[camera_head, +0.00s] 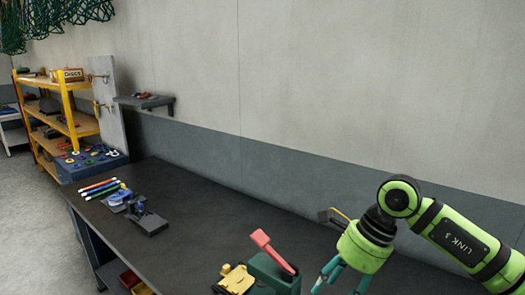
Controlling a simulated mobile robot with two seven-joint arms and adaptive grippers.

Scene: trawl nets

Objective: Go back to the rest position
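My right arm comes in from the right side of the head view, lime green and black. Its gripper (343,284) hangs fingers down over the front right of the dark workbench (225,215). Its teal fingers stand apart, and I see nothing between them; the tips are at or below the bottom edge of the picture. My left arm and gripper are not in view.
Close left of the gripper stand a green device with a red lever (272,252) and a yellow piece (235,279). Pens (100,188) and small dark tools (147,222) lie at the bench's far left. A wall shelf (145,101) is behind. The bench middle is clear.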

